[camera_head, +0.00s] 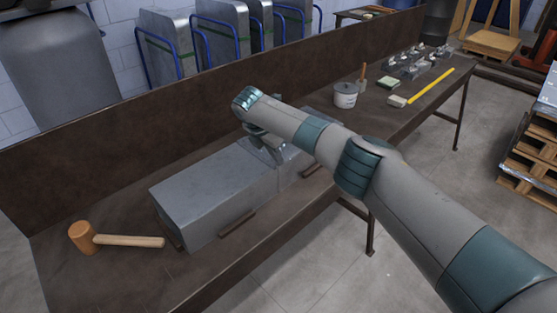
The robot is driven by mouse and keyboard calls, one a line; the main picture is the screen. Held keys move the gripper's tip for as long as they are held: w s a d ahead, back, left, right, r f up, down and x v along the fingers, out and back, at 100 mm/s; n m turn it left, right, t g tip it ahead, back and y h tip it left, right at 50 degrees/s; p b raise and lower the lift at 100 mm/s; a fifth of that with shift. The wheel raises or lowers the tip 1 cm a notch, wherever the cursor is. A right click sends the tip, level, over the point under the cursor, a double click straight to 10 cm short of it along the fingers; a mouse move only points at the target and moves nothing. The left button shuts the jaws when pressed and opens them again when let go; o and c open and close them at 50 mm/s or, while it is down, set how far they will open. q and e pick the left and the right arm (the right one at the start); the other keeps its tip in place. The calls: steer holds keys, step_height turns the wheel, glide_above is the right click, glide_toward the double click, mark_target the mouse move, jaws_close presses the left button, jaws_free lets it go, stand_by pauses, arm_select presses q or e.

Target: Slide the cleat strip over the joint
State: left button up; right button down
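A grey sheet-metal duct (205,192) lies lengthwise on the brown workbench. A second duct section (292,168) continues it toward the back right, and the joint between them shows as a line on the front face. My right arm reaches in from the lower right across the duct. My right gripper (268,146) is over the top of the duct at the joint, partly hidden by my wrist. Shiny metal shows right by its fingers, but I cannot tell whether that is the cleat strip or whether the fingers hold it. My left gripper is out of view.
A wooden mallet (118,239) lies at the bench's left end. Low brackets (237,223) sit along the duct's front. A white tub (345,95), a yellow bar (430,86) and small metal parts lie farther right. A brown backboard (120,130) runs behind the bench.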

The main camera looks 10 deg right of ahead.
steer(key=shift+w+a, duration=0.1)
stand_by(0.3)
steer(key=c, duration=1.9)
jaws_free()
steer(key=shift+c, duration=0.2)
steer(key=shift+r, duration=0.1)
steer(key=b+v, duration=0.4)
steer(key=v, duration=1.3)
steer(key=shift+r, duration=0.15)
